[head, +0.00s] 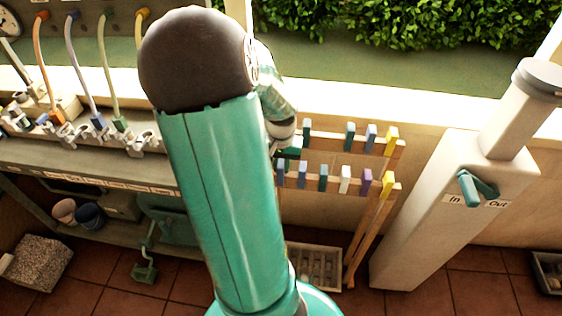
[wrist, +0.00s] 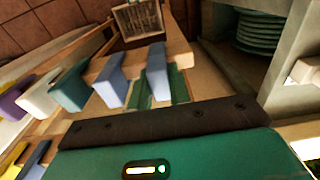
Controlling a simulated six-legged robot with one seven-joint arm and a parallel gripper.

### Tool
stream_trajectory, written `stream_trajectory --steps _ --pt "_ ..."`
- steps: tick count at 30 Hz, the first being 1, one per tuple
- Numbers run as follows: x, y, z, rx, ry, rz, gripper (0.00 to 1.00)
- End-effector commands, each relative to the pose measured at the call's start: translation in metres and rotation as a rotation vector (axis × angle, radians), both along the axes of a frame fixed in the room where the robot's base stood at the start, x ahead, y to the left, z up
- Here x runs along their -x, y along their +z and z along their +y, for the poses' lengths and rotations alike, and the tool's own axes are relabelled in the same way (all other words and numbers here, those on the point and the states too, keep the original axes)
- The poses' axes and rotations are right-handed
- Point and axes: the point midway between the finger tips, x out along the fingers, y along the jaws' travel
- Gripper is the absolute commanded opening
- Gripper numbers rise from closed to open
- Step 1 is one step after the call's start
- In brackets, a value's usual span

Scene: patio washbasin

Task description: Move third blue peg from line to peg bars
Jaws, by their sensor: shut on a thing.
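My gripper (head: 288,153) is largely hidden behind my arm in the head view, at the left end of the wooden peg bars (head: 333,145). In the wrist view, its green fingers (wrist: 160,88) are shut on a blue peg (wrist: 157,70). This peg is at the end of the front bar (wrist: 178,45); it also shows in the head view (head: 281,172). Another blue peg (wrist: 110,80) is beside it, then teal (wrist: 70,88), white (wrist: 40,95), purple and yellow pegs. The back bar holds teal, blue and yellow pegs, with a gap between some. I cannot make out the line.
A grey post with a teal lever (head: 478,188) stands right of the bars. A slatted crate (head: 315,266) lies on the tiles below. The washbasin counter with coloured hoses (head: 75,70) is at left. A hedge is behind the wall.

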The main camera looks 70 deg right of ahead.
Motion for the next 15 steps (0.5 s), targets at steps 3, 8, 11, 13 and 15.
stream_trajectory --steps 3,8,11,13,15 --pt "0.0 -0.0002 0.0 0.0 0.0 0.0 0.0" --pt "-0.0001 -0.0001 0.0 0.0 0.0 0.0 0.33" --pt "-0.0001 0.0 0.0 0.0 0.0 0.0 0.45" --pt "-0.0001 0.0 0.0 0.0 0.0 0.0 0.45" --pt "-0.0001 0.0 0.0 0.0 0.0 0.0 0.45"
